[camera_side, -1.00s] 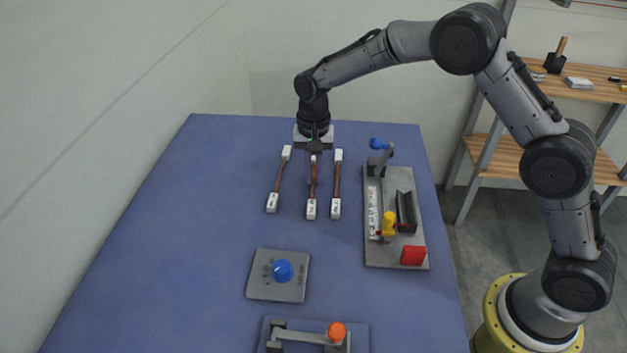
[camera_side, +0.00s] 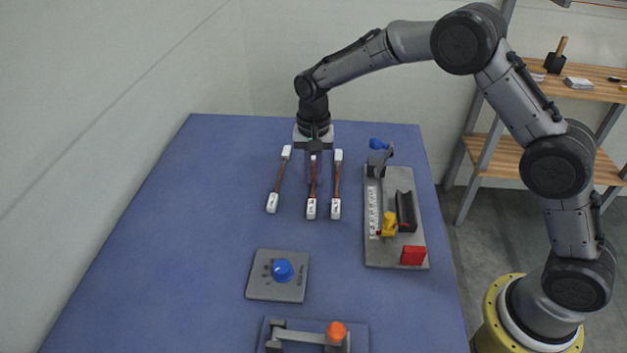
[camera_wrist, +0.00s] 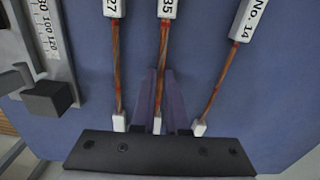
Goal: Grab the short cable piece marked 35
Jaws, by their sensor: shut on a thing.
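Three short cable pieces with white end blocks lie side by side on the blue table. The middle one (camera_side: 312,208) shows in the wrist view (camera_wrist: 164,45) with a label that looks like 35, partly cut off by the top edge. The piece marked 27 (camera_wrist: 115,60) lies to its left there, and the piece marked No. 14 (camera_wrist: 230,60) to its right. My gripper (camera_side: 314,181) points down over the middle piece. In the wrist view its two purple fingers (camera_wrist: 159,75) stand on either side of the brown cable and are shut on it. The cable still lies at table level.
A grey fixture (camera_side: 377,256) with a ruler strip, a yellow knob, a blue knob and a red block stands right of the cables in the side view. A grey plate with a blue dial (camera_side: 283,270) and an orange-knobbed lever device (camera_side: 336,331) are nearer. The table's left is clear.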

